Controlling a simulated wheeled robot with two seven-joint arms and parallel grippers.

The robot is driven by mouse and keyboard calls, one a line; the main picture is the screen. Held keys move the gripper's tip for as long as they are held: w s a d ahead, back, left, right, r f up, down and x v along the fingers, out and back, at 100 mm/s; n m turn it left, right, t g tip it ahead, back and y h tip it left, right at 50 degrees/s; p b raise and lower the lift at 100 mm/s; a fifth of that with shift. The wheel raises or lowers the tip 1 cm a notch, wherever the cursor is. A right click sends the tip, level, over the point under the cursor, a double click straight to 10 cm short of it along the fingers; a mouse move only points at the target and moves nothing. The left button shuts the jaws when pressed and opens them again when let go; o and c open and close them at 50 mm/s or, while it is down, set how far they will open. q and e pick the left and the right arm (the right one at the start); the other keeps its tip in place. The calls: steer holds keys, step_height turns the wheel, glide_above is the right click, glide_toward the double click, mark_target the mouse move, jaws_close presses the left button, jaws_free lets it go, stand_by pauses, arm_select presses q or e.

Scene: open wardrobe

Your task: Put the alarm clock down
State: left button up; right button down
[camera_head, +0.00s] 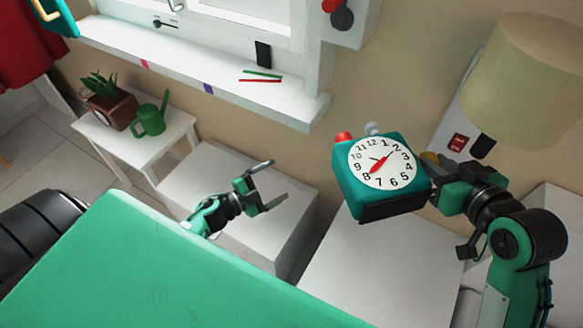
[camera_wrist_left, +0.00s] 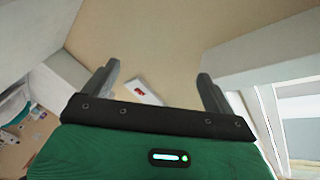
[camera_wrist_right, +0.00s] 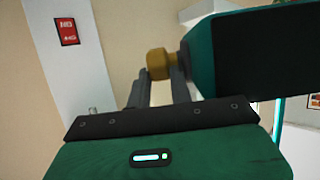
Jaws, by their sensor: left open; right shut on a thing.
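The alarm clock (camera_head: 349,186) is teal with a white dial, a red hand, a red button and a grey button on top. It hangs in the air, slightly tilted, above a white cabinet top in the head view. My right gripper (camera_head: 436,168) is at its right side. In the right wrist view my right gripper (camera_wrist_right: 160,88) is shut on a yellow-brown knob (camera_wrist_right: 156,62) beside the clock's teal body (camera_wrist_right: 260,50). My left gripper (camera_head: 279,181) is open and empty, left of the clock. Its spread fingers show in the left wrist view (camera_wrist_left: 158,75).
A white cabinet top (camera_head: 375,265) below the clock looks bare, as does another white cabinet (camera_head: 225,190). A lamp (camera_head: 535,75) stands at right. A plant pot (camera_head: 112,108) and green watering can (camera_head: 150,121) sit on a small table. A green surface (camera_head: 150,265) fills the lower left.

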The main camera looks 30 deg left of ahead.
arm_select(q)
steer(key=s+d+r+m+g+h, duration=0.1)
steer(key=d+r+m+h, duration=0.25)
steer(key=r, duration=0.35)
steer(key=s+d+r+m+g+h, duration=0.15)
steer(key=r+m, duration=0.25)
steer(key=r, duration=0.4)
steer(key=m+g+h, duration=0.3)
steer(key=m+g, duration=0.2)
steer(key=m, duration=0.3)
glide_toward(357, 171)
step_height(357, 171, down, 4)
steer(key=w+a, duration=0.2)
steer(key=x, duration=1.2)
arm_select(e)
steer(key=shift+r, duration=0.1)
arm_select(q)
steer(key=c, duration=1.3)
steer(key=shift+r, duration=0.1)
steer(key=c, duration=0.3)
arm_select(e)
steer(key=c, duration=1.6)
jaws_free()
steer(key=shift+c, duration=0.2)
steer(key=o, duration=0.5)
